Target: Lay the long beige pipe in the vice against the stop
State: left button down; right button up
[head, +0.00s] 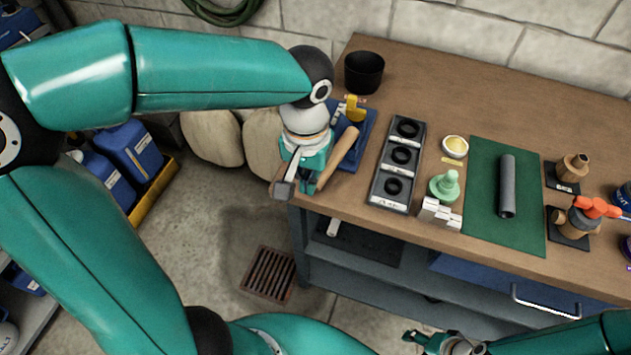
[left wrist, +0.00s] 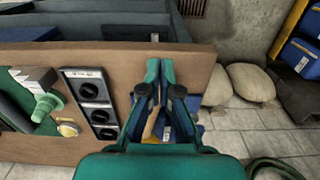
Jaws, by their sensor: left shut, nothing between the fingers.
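The long beige pipe (head: 339,159) lies aslant at the left end of the bench, over the blue vice (head: 367,131). A yellow part (head: 355,108) stands at the pipe's far end; I cannot tell if they touch. My left gripper (head: 307,182) points down just left of the pipe's near end, shut and empty. In the left wrist view, its fingers (left wrist: 159,72) are together near the bench edge. The pipe (left wrist: 150,123) and the vice (left wrist: 185,128) are partly hidden behind the gripper there. My right gripper (head: 428,341) shows only partly at the bottom edge; its jaws are unclear.
A black cup (head: 363,72) stands behind the vice. Right of the vice are a holder with black rings (head: 390,190), a green piece (head: 445,185), white blocks (head: 437,213) and a green mat (head: 490,224) with a grey cylinder (head: 507,185). Sacks (head: 212,138) lie on the floor left.

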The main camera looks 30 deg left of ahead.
aim_at(314, 199)
pick_arm(q)
jog(key=shift+w+a+f+p, duration=0.2)
jog(key=shift+w+f, duration=0.4)
jog(key=shift+f, duration=0.9)
jog(key=shift+w+a+f+p, duration=0.15)
jog(key=shift+w+f, duration=0.45)
jog(key=shift+f, duration=0.9)
jog(key=shift+w+a+f+p, duration=0.2)
jog(key=shift+w+f, duration=0.4)
jog(key=shift+f, duration=0.9)
pick_arm(e)
jog(key=shift+s+d+r, duration=0.1)
jog(key=shift+r, duration=0.45)
pick_arm(q)
jog(key=shift+a, duration=0.1)
